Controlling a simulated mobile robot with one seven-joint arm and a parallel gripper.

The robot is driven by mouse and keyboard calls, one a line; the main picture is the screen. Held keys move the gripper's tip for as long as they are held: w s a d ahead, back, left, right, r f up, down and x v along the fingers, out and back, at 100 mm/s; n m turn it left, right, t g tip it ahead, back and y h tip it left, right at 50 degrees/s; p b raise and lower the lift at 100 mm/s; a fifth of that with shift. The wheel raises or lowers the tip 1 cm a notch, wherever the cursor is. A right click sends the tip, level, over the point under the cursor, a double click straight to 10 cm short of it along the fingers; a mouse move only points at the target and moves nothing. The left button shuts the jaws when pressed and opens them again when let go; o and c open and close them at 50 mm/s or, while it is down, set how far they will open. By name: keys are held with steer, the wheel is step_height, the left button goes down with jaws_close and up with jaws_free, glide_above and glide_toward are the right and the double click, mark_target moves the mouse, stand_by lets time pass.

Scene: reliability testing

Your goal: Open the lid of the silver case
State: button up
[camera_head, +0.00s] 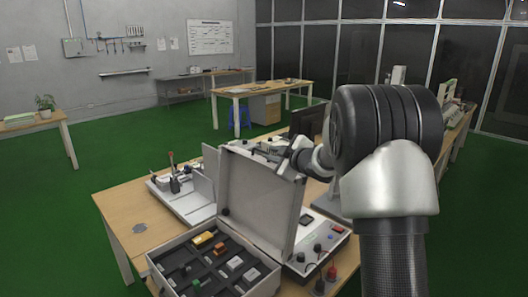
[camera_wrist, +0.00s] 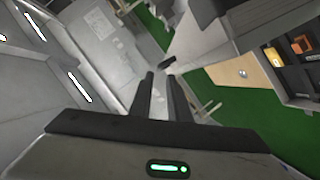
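The silver case (camera_head: 263,283) stands on the wooden table, its compartments holding small orange, green and white parts. Its lid (camera_head: 258,200) is raised and stands about upright, so the inside shows. My gripper (camera_head: 268,152) is at the lid's top edge in the head view, partly hard to make out there. In the wrist view, the two dark fingers (camera_wrist: 160,76) are a small gap apart with nothing clearly between them. The orange parts (camera_wrist: 303,43) in the case show at the right of the wrist view. I cannot tell whether a finger touches the lid.
A control panel with knobs (camera_head: 322,250) is right beside the case. A grey device (camera_head: 188,200) stands behind the lid on the left. The table's left front (camera_head: 135,222) is mostly bare. A second table (camera_head: 262,88) is farther back.

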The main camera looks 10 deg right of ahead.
mark_target(263, 152)
steer(key=x, duration=0.7)
steer(key=shift+d+p, duration=0.1)
steer(key=shift+p, duration=0.3)
steer(key=shift+s, duration=0.1)
jaws_close()
